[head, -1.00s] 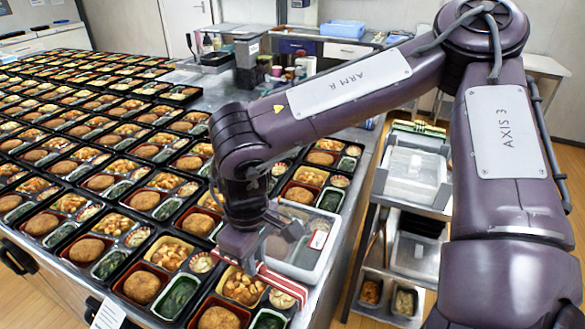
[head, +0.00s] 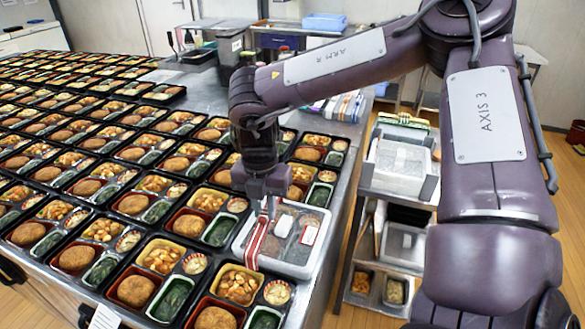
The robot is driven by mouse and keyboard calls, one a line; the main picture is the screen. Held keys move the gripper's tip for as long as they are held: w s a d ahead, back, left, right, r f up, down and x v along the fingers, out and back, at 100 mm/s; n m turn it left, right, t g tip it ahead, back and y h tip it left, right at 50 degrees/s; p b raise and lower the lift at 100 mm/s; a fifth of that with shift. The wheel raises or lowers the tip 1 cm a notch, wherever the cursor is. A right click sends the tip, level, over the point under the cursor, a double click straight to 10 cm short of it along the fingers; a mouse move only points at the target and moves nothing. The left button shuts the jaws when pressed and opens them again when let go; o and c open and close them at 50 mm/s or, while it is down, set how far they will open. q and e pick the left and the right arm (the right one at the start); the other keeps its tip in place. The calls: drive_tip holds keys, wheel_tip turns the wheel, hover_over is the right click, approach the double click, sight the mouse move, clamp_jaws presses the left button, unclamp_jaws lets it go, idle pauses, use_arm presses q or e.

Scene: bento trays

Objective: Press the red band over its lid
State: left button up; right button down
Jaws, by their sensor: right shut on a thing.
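A bento tray with a clear lid (head: 290,263) sits near the right edge of the table, with food dimly visible through it and a white label (head: 309,235) on top. The red-and-white striped band (head: 257,243) runs along the lid's left part, from the gripper toward the near edge. My right gripper (head: 269,208) points down over the lid's far left part, shut on the band's far end. I cannot tell whether the band touches the lid all along. My left gripper is not in view.
Open bento trays (head: 152,257) with food fill the table, close to the lidded tray's left and near sides. A cart (head: 427,190) with clear containers (head: 403,160) stands to the right. A bare strip of table (head: 330,232) lies right of the lidded tray.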

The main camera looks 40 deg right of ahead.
drive_tip(key=w+d+r+n, duration=0.1)
drive_tip(key=d+n, duration=0.4)
drive_tip(key=n, duration=0.3)
drive_tip(key=w+d+r+n, duration=0.2)
drive_tip(key=d+n, duration=0.4)
drive_tip(key=n, duration=0.3)
wheel_tip(320, 180, down, 5)
drive_tip(key=b, duration=0.2)
drive_tip(key=shift+s+a+r+b, duration=0.1)
drive_tip(key=shift+r+b, duration=0.1)
drive_tip(key=shift+b, duration=0.1)
drive_tip(key=shift+f+b, duration=0.3)
drive_tip(key=shift+f, duration=0.25)
drive_tip(key=shift+f, duration=0.15)
drive_tip(key=shift+f, duration=0.25)
drive_tip(key=shift+f+b, duration=0.1)
drive_tip(key=shift+b, duration=0.2)
drive_tip(key=shift+f+b, duration=1.05)
drive_tip(key=shift+f, duration=0.35)
